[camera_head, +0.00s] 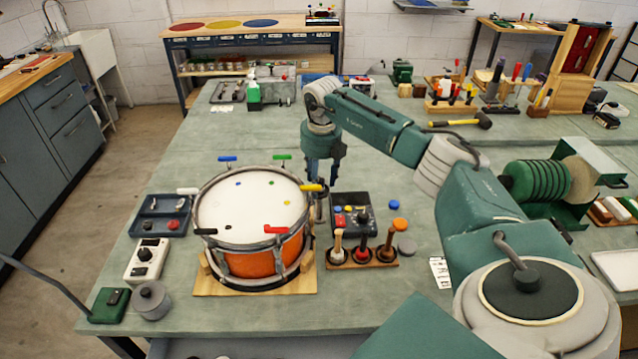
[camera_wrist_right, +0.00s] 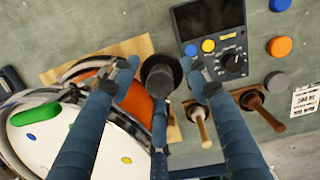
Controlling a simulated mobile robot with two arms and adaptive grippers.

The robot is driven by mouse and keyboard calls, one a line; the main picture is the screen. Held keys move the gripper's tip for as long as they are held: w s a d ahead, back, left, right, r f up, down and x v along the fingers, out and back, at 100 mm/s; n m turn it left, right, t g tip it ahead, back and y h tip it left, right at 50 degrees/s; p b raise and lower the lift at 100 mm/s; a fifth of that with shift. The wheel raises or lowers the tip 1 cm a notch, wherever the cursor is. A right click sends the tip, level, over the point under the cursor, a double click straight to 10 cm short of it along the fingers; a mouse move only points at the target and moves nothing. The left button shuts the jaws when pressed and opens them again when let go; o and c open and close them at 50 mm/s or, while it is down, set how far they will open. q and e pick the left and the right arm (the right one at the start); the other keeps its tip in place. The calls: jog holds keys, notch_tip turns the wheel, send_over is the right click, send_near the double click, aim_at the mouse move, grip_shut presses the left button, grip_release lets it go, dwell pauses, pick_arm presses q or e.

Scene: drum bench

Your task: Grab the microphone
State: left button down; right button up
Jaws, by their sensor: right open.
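A dark, round-topped upright thing, which looks like the microphone (camera_wrist_right: 160,76), stands beside the orange drum. In the head view the microphone (camera_head: 320,207) is a small dark shape at the drum's right side, partly hidden by my gripper. My right gripper (camera_head: 323,182) points down above it. In the right wrist view the fingers of my right gripper (camera_wrist_right: 160,70) are spread, with the dark round top showing between them. I cannot tell whether any finger touches it. My left gripper is not in view.
The drum (camera_head: 250,217), with coloured clamps around its rim, stands close on the left. A dark control box (camera_head: 352,222) and a wooden rack (camera_head: 361,258) with several handled tools are close on the right.

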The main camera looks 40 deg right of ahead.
grip_shut()
jog(key=shift+r, duration=0.1)
